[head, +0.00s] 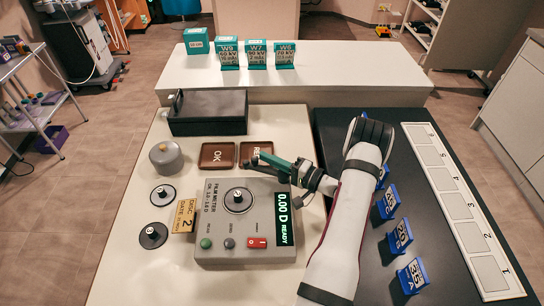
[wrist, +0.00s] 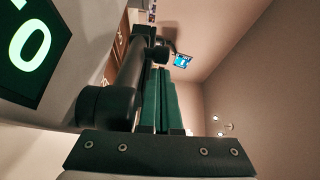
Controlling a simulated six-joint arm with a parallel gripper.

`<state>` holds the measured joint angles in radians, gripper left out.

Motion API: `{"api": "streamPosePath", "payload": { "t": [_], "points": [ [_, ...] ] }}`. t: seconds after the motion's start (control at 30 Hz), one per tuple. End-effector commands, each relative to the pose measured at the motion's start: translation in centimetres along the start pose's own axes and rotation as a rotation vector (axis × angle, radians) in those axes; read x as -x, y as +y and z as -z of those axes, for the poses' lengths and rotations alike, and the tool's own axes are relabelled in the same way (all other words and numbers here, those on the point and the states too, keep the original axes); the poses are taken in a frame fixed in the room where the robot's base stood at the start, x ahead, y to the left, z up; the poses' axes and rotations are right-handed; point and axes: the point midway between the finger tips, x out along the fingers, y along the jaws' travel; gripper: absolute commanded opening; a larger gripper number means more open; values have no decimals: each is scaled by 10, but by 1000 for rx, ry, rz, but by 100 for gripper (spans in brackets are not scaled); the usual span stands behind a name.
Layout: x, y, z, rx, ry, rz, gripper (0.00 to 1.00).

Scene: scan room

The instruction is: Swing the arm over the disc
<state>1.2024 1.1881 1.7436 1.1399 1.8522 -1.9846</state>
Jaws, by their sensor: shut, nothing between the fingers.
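The grey film meter (head: 215,225) stands on the pale table, its display (head: 284,218) reading 0.00 D READY. The meter's dark arm (head: 253,162) appears at the meter's back right, off to the side of the disc. In the wrist view the arm (wrist: 122,82) is a dark bar with rounded ends. My gripper (head: 270,157), with green fingers (wrist: 160,100), is shut and empty, alongside the arm on its far side. Whether they touch, I cannot tell.
A grey round pot (head: 166,158), black box (head: 208,112) and brown trays (head: 217,155) stand behind. Blue tags (head: 412,276) and a numbered strip (head: 462,207) are right.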

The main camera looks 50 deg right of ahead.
Motion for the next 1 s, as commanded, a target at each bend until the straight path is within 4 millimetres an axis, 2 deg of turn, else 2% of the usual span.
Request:
{"api": "streamPosePath", "payload": {
  "t": [0.77, 1.0],
  "points": [
    [0, 0, -5, 2, -110, 4, 0],
    [0, 0, -10, 4, -208, 7, 0]
  ]
}}
